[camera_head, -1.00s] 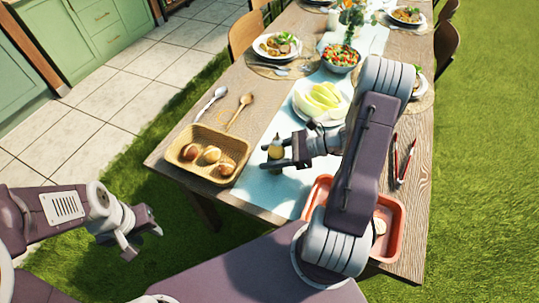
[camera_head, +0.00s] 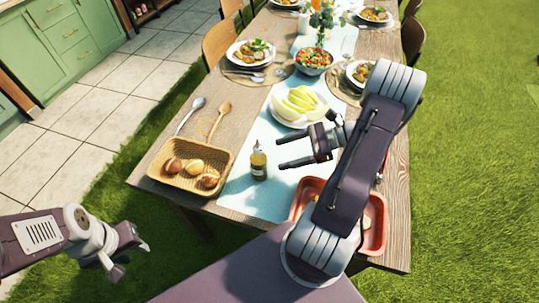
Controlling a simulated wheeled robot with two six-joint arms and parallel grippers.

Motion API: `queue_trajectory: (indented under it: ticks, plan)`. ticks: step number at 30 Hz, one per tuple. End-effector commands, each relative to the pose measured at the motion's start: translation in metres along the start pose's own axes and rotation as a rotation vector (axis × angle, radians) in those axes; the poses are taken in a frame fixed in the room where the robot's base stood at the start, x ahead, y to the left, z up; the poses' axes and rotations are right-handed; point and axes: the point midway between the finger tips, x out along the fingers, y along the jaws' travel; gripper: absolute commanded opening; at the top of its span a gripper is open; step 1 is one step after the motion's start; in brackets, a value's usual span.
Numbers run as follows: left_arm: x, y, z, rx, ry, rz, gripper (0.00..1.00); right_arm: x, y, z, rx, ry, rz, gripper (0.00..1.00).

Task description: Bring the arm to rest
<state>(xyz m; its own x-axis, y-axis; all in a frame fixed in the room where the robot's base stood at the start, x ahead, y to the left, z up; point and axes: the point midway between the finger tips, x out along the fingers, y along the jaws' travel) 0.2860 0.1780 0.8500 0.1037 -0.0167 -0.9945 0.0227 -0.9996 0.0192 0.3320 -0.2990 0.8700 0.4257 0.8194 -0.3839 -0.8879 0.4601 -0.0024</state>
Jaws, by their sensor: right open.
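My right gripper (camera_head: 281,153) is open and empty above the table. Its two fingers point left, and its arm comes in from the lower right. A small bottle of yellowish-brown content (camera_head: 258,164) stands upright on the pale blue runner, just left of the fingertips and apart from them. My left gripper (camera_head: 130,259) hangs over the grass left of the table. Its fingers are apart with nothing between them.
A wicker basket of bread rolls (camera_head: 226,160) is at the table's near left, with two spoons behind it. A plate of melon slices (camera_head: 283,122) stands behind my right gripper. A red tray (camera_head: 374,240) is partly hidden under my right arm. Salad and plated meals stand farther back.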

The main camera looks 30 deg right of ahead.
Motion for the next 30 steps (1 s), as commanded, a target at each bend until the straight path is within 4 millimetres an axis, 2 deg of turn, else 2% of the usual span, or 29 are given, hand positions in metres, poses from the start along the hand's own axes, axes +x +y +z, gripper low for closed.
queue_trajectory:
  ticks: [5, 17, 20, 23, 25, 27, 30]
  plan:
    - [-0.001, 0.0, 0.0, 0.0, 0.0, 0.0, 0.36, -0.008, 0.0, 0.0, 0.001, 0.0, 0.001, 0.73]
    - [-0.001, 0.0, 0.0, 0.0, 0.0, 0.0, 0.36, -0.007, 0.0, 0.0, 0.0, 0.0, 0.001, 0.73]
    - [-0.004, 0.0, 0.0, 0.0, 0.0, 0.0, 0.36, -0.001, 0.001, 0.006, -0.011, 0.0, 0.025, 0.73]
    - [-0.018, 0.0, -0.002, 0.0, 0.0, 0.0, 0.36, 0.021, 0.001, 0.046, -0.109, 0.029, 0.131, 0.73]
    - [-0.03, 0.001, -0.003, 0.0, 0.0, 0.0, 0.36, 0.047, 0.015, 0.09, -0.213, 0.053, 0.252, 0.73]
    - [-0.042, 0.001, -0.004, 0.0, 0.0, 0.0, 0.36, 0.071, 0.048, 0.124, -0.327, 0.102, 0.41, 0.73]
    - [-0.056, 0.001, -0.006, 0.0, 0.0, 0.0, 0.36, 0.089, 0.099, 0.143, -0.529, 0.228, 0.622, 0.73]
